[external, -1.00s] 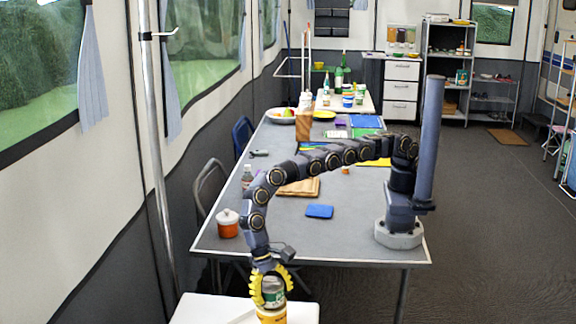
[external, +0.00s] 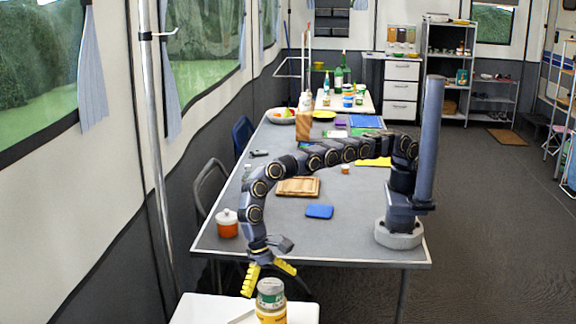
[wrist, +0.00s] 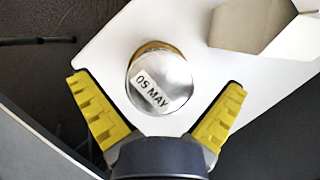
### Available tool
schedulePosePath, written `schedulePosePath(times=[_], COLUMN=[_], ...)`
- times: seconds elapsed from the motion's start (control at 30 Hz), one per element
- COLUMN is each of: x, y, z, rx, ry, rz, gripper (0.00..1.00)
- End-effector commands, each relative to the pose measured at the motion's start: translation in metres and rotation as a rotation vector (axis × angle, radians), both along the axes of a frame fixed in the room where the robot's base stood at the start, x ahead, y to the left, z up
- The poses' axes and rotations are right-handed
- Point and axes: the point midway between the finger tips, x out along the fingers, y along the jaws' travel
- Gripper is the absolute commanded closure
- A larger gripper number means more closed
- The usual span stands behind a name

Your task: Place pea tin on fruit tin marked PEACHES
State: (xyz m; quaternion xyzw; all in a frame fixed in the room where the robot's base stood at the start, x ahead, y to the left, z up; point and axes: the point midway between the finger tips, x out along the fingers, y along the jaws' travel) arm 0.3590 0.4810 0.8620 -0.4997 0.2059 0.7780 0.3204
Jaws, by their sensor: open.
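The pea tin (external: 271,291), silver-topped with a green and white label, stands upright on a yellow-labelled tin (external: 272,315) at the bottom of the external view. No PEACHES lettering can be read on the lower tin. In the wrist view the top tin's lid (wrist: 160,84) carries a label reading "05 MAY", and a yellow rim of the lower tin shows behind it. My gripper (external: 269,280) has yellow fingers spread wide, above and around the back of the stack. In the wrist view my gripper (wrist: 160,112) is open and empty, its fingers apart from the tin on both sides.
The stack stands on a white side table (external: 195,308) before the grey table (external: 345,225). An orange lidded pot (external: 227,226), a wooden board (external: 298,187) and a blue pad (external: 319,211) lie on the grey table. A pale angular object (wrist: 255,25) is near the stack.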

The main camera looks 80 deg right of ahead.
Motion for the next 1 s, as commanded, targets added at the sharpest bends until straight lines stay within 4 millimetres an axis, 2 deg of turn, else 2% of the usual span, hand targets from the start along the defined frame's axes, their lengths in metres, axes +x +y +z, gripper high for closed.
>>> schedulePosePath(times=[0.3, 0.67, 0.77, 0.83, 1.0], x=[0.016, 0.021, 0.031, 0.039, 0.047], y=[-0.015, -0.023, -0.043, -0.065, -0.138], z=[0.048, 0.058, 0.076, 0.094, 0.142], rx=[0.004, 0.001, 0.006, 0.012, 0.012], ry=[-0.003, -0.006, -0.026, -0.048, -0.115], rz=[-0.001, 0.003, 0.020, 0.042, 0.126], gripper=[0.00, 0.00, 0.00, 0.00, 0.00])
